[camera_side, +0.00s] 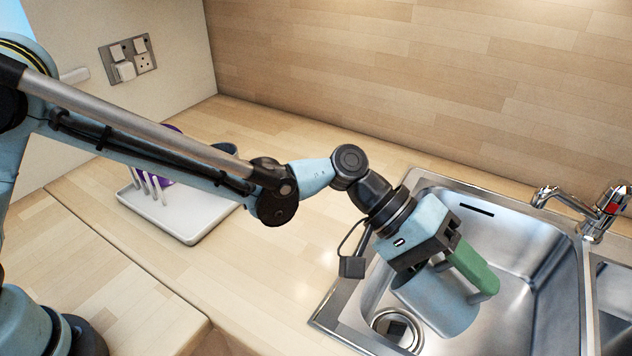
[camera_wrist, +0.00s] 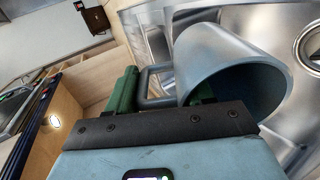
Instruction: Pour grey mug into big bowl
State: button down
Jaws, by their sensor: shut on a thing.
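The grey mug (camera_side: 434,306) is held over the sink basin, tilted well over onto its side. In the wrist view the mug (camera_wrist: 215,55) has its open mouth facing the lower right, and its inside looks empty where it shows. My gripper (camera_side: 468,272) has green fingers shut on the mug's handle; in the wrist view the gripper (camera_wrist: 160,92) has a finger on each side of the handle. No big bowl can be clearly identified. A dark blue rounded rim (camera_side: 226,148) shows behind my arm on the counter, mostly hidden.
The steel sink (camera_side: 520,240) has a drain (camera_side: 398,328) below the mug and a tap (camera_side: 600,208) at its right. A white drying rack (camera_side: 190,226) with a purple item (camera_side: 170,129) stands on the left counter. The wooden counter between rack and sink is clear.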

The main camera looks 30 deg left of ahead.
jog(key=shift+d+f+y, duration=0.1)
jog(key=shift+d+y, duration=0.3)
jog(key=shift+y, duration=0.45)
jog(key=shift+d+f+y, duration=0.1)
jog(key=shift+d+y, duration=0.25)
jog(key=shift+y, duration=0.5)
jog(key=shift+s+d+f+y, duration=0.1)
jog(key=shift+f+y, duration=0.15)
jog(key=shift+y, duration=0.4)
jog(key=shift+w+d+f+y, duration=0.1)
jog(key=shift+f+y, duration=0.15)
jog(key=shift+y, duration=0.35)
jog(key=shift+s+d+f+y, duration=0.1)
jog(key=shift+f+y, duration=0.15)
jog(key=shift+y, duration=0.4)
jog(key=shift+f+t+y, duration=0.1)
jog(key=shift+t+y, duration=0.2)
jog(key=shift+y, duration=0.2)
jog(key=shift+a+y, duration=0.15)
jog(key=shift+y, duration=0.75)
jog(key=shift+a+r+y, duration=0.15)
jog(key=shift+a+y, duration=0.05)
jog(key=shift+y, duration=0.4)
jog(key=shift+a+r+y, duration=0.15)
jog(key=shift+a+y, duration=0.05)
jog(key=shift+y, duration=0.4)
